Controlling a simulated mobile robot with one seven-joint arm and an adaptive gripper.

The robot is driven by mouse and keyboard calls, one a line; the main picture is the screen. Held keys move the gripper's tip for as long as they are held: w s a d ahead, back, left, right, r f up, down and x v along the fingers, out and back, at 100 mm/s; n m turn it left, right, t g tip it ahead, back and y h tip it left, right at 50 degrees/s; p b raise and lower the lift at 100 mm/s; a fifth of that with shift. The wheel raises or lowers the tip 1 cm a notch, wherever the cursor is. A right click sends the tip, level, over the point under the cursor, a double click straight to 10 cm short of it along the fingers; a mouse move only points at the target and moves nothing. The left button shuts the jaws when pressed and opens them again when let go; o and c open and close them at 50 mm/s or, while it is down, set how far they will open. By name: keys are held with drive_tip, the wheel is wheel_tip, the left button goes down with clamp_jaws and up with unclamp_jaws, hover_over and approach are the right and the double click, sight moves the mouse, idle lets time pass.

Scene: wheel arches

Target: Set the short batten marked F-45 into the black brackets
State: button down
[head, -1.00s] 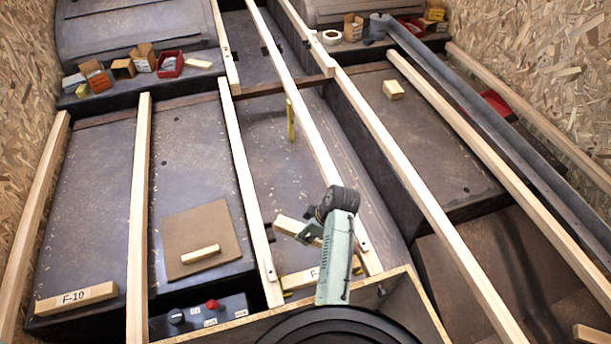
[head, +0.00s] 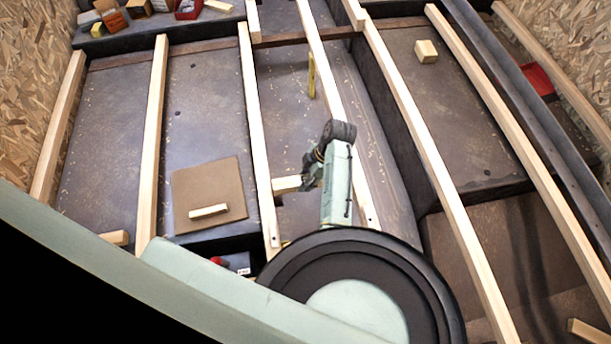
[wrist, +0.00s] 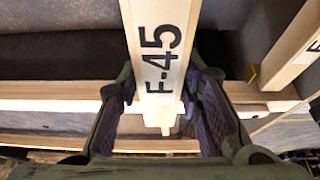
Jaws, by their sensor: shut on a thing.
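The short batten marked F-45 (wrist: 161,45) is pale wood and is held between the fingers of my gripper (wrist: 160,98) in the wrist view. Its black lettering faces the camera. In the head view one end of the batten (head: 286,184) sticks out to the left of my gripper (head: 313,170). It is above the bay between two long rails, its end close to the left rail (head: 257,130). I cannot make out the black brackets clearly in either current view.
A brown square board (head: 208,190) with a small wood block (head: 208,211) lies left of that rail. A yellow upright piece (head: 312,76) stands beyond my gripper. In the wrist view another lettered batten (wrist: 290,50) is at the right, by a brass-coloured bracket (wrist: 252,76).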

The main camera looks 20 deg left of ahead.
drive_tip(key=shift+w+f+b, duration=0.1)
drive_tip(key=shift+f+b, duration=1.8)
drive_tip(key=shift+f, duration=1)
drive_tip(key=c, duration=1.1)
unclamp_jaws()
drive_tip(key=shift+o, duration=0.2)
drive_tip(key=v, duration=1.1)
drive_tip(key=shift+w+r, duration=0.15)
drive_tip(key=shift+d+r, duration=0.1)
drive_tip(key=shift+r, duration=0.25)
